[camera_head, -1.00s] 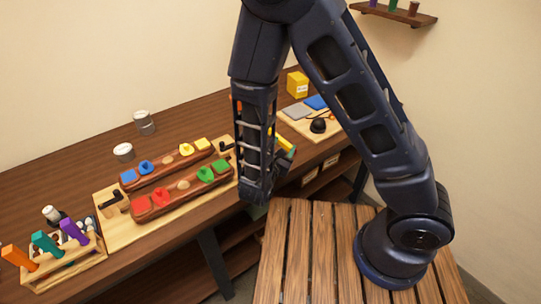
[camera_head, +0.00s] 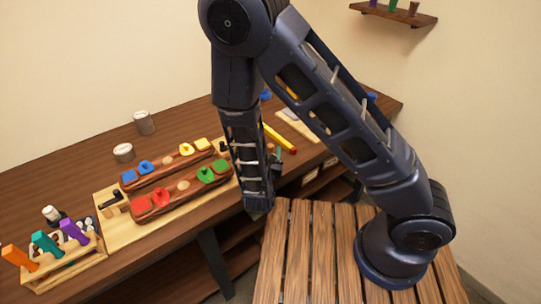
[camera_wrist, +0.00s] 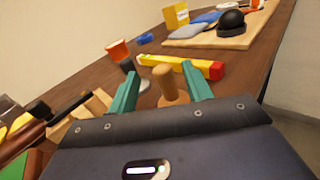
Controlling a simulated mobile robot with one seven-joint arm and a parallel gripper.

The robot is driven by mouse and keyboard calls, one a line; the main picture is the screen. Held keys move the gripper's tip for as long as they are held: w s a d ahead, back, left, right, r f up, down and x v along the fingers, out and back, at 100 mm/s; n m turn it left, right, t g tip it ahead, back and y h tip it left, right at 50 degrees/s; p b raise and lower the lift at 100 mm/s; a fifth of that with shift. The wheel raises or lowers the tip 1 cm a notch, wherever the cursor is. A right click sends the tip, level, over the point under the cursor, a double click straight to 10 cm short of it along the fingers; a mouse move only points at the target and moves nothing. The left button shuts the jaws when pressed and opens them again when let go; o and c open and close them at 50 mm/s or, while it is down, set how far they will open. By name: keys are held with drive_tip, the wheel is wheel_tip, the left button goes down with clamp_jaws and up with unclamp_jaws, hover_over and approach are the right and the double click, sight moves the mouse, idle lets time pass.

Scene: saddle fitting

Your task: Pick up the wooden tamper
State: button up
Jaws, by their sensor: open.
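The wooden tamper (camera_wrist: 167,88) is a light-brown peg with a rounded head. In the wrist view it stands just ahead of my palm, between the two teal fingers of my gripper (camera_wrist: 159,72). The fingers are spread apart, with a gap showing on either side of the tamper's head. The tamper's lower part is hidden by my gripper body. In the head view my gripper (camera_head: 276,160) is at the bench's front edge, right of the clamped pieces, and my arm hides the tamper.
A yellow bar with a red end (camera_wrist: 185,66) lies just beyond the tamper. An orange-topped black object (camera_wrist: 120,54) stands to its left. A wooden fixture with coloured blocks (camera_head: 170,190) and a tool rack (camera_head: 62,268) are left.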

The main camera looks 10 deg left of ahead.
drive_tip(key=shift+w+d, duration=0.15)
drive_tip(key=shift+w, duration=2.2)
drive_tip(key=shift+c, duration=0.4)
clamp_jaws()
